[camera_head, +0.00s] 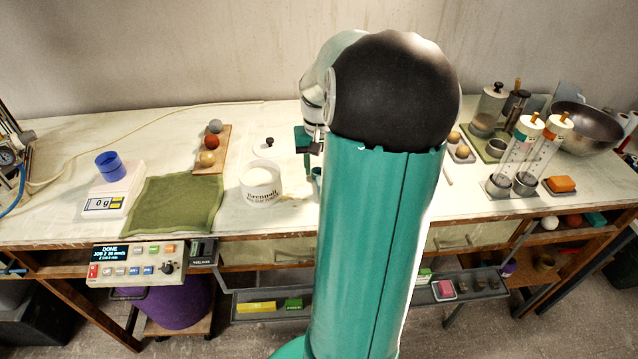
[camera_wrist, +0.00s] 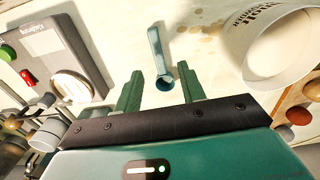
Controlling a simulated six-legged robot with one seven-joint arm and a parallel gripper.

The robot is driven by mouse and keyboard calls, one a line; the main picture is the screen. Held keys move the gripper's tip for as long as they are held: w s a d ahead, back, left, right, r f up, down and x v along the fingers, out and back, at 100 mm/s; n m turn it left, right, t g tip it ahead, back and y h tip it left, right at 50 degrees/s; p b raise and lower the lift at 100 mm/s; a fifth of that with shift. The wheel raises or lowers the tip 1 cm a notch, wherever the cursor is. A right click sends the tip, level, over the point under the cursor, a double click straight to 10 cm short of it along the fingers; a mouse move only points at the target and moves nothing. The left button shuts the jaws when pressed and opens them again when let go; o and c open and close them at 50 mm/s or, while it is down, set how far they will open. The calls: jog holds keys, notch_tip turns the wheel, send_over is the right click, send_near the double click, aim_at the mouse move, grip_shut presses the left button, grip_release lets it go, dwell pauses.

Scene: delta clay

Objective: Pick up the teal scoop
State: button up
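The teal scoop (camera_wrist: 156,45) lies on the pale worktop in the wrist view, its round bowl nearest me and its handle pointing away. My gripper (camera_wrist: 160,80) is open, with one green finger on each side of the scoop's bowl. Nothing is gripped, and I cannot tell how high the fingers are above the scoop. In the head view my gripper (camera_head: 308,146) is partly hidden by my arm. A small teal piece beside my arm there seems to be part of the scoop (camera_head: 316,173); my arm hides the rest.
A white lettered tub (camera_head: 261,184) stands close to the scoop; it also shows in the wrist view (camera_wrist: 275,55). A grey device (camera_wrist: 55,50) with buttons is on the other side. A green cloth (camera_head: 172,205) and a scale (camera_head: 108,192) with a blue cup lie farther left.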

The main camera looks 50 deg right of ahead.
aim_at(319, 183)
notch_tip(319, 183, down, 6)
jog(key=shift+d, duration=0.1)
dwell(0.4)
grip_shut()
